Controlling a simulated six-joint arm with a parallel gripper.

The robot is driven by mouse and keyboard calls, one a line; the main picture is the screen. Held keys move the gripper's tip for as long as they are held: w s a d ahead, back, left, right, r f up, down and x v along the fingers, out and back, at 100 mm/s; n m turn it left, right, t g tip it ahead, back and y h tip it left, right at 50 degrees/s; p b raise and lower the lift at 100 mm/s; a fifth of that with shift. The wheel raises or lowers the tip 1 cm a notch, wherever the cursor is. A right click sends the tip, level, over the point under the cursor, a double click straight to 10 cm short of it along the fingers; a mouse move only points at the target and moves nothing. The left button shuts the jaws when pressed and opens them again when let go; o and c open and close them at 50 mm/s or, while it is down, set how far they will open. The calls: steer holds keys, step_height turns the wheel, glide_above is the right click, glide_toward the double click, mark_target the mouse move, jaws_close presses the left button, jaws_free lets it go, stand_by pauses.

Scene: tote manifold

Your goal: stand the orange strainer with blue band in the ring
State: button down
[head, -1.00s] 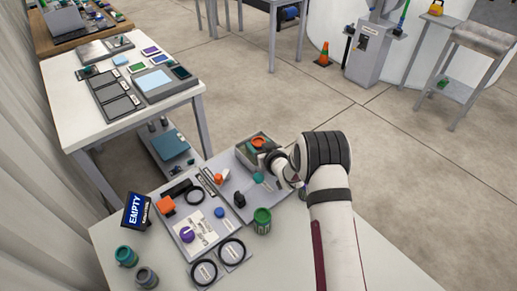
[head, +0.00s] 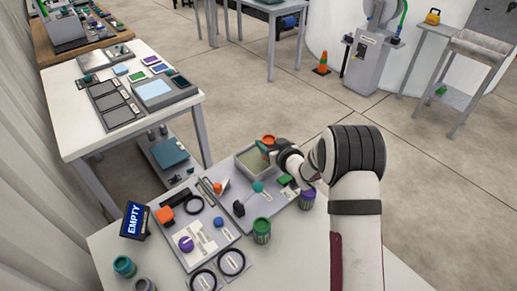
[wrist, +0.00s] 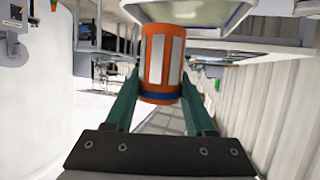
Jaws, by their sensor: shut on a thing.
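The orange strainer with blue band (wrist: 161,62) is between my gripper's green fingers in the wrist view. White panels show on its side, and the blue band is at the end nearer the gripper body. In the head view its orange top (head: 268,138) shows by the far edge of the grey tote (head: 240,165). My gripper (head: 271,147) is shut on it; the arm partly hides the fingers. Black rings lie at the front of the table, one (head: 231,262) beside another (head: 203,282). A third black ring (head: 193,204) is on the grey board. I cannot tell which ring is meant.
A green jar (head: 262,231) and a purple jar (head: 307,198) stand near the arm. The board holds a purple knob (head: 186,244) and an orange block (head: 165,214). An EMPTY sign (head: 135,219) and a teal jar (head: 124,266) are at the left. The table's front right is clear.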

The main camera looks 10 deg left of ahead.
steer(key=s+d+r+m+t+h, duration=0.1)
steer(key=s+d+r+m+h, duration=0.1)
steer(key=s+d+r, duration=0.6)
steer(key=s+d+r+m+t+h, duration=0.1)
steer(key=s+d+r+m+h, duration=0.15)
steer(key=s+d+r, duration=0.6)
steer(key=s+a+f+n+g+y, duration=0.25)
steer(key=a+f+n+y, duration=0.2)
steer(key=a, duration=0.25)
steer(key=s+a+f+n+g+y, duration=0.1)
steer(key=a+f+n+g+y, duration=0.35)
steer(key=a, duration=0.35)
steer(key=s+a+f+n+g+y, duration=0.3)
steer(key=s+a+f+n+g, duration=0.4)
steer(key=s, duration=0.5)
steer(key=shift+n+h, duration=0.25)
steer(key=shift+h, duration=0.1)
steer(key=shift+w+a+f, duration=0.1)
steer(key=shift+a+f, duration=0.15)
steer(key=shift+f, duration=1)
steer(key=shift+a+f, duration=0.2)
steer(key=shift+f, duration=1)
steer(key=shift+w+a+f, duration=0.1)
steer(key=shift+a+f, duration=0.15)
steer(key=shift+f, duration=1)
steer(key=shift+c, duration=0.8)
jaws_free()
